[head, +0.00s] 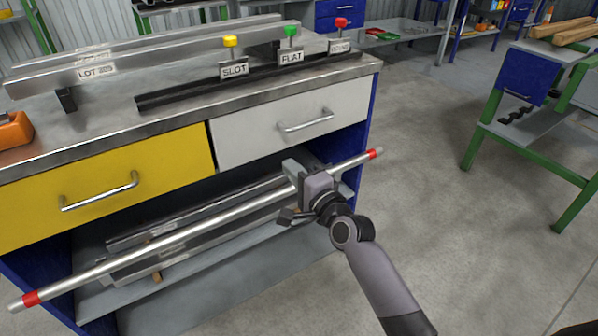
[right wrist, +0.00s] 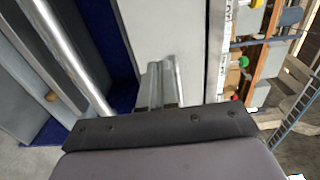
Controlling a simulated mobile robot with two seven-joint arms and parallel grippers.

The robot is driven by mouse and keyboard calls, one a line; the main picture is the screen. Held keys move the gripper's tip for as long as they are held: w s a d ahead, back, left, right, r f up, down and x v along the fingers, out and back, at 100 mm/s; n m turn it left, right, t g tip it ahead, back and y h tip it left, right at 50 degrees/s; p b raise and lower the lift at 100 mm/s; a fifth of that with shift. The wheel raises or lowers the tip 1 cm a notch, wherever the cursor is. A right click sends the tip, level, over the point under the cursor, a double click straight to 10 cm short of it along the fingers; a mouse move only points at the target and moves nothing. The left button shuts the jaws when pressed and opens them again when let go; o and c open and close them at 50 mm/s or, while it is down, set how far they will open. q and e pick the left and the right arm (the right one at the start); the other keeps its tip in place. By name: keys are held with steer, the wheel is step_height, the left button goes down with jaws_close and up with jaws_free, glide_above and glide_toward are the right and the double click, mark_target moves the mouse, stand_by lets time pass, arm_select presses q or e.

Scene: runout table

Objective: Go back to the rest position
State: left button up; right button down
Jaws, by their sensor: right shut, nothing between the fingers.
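My right gripper (head: 293,170) is in front of the table, below the white drawer, with its arm coming in from the lower right. Its fingers (right wrist: 162,84) are together and empty in the right wrist view. A long metal bar with red ends (head: 190,228) slants past the gripper, its right end higher in the picture. In the right wrist view the bar (right wrist: 68,48) runs to the left of the fingers, not between them. I cannot tell what holds the bar up. My left gripper is not in view.
The runout table (head: 160,131) has a yellow drawer (head: 110,190), a white drawer (head: 285,128) and a lower shelf (head: 190,270) with metal profiles. SLOT, FLAT and a third sign stand on top. Clear floor (head: 430,200) lies right; a green-legged bench (head: 483,143) stands beyond.

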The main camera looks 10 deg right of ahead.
steer(key=s+d+f+n+g+h, duration=0.1)
steer(key=s+d+f+n+g, duration=0.15)
steer(key=s+f+n, duration=0.55)
steer(key=s+d+f+n+g+h, duration=0.1)
steer(key=s+d+f+n+g, duration=0.2)
steer(key=s, duration=0.9)
steer(key=s+d+f+n+g+h, duration=0.1)
steer(key=s+d+f+n+h, duration=0.15)
steer(key=s+f+n, duration=0.45)
arm_select(q)
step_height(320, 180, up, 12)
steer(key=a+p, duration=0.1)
steer(key=p, duration=1.3)
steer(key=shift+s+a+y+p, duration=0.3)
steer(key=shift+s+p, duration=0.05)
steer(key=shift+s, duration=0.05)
arm_select(e)
steer(key=s+d+r+m, duration=0.1)
steer(key=s+r, duration=0.2)
steer(key=r, duration=0.8)
steer(key=shift+d+r+m, duration=0.2)
steer(key=shift+d+m, duration=0.1)
steer(key=shift+d, duration=0.05)
steer(key=shift+y, duration=0.25)
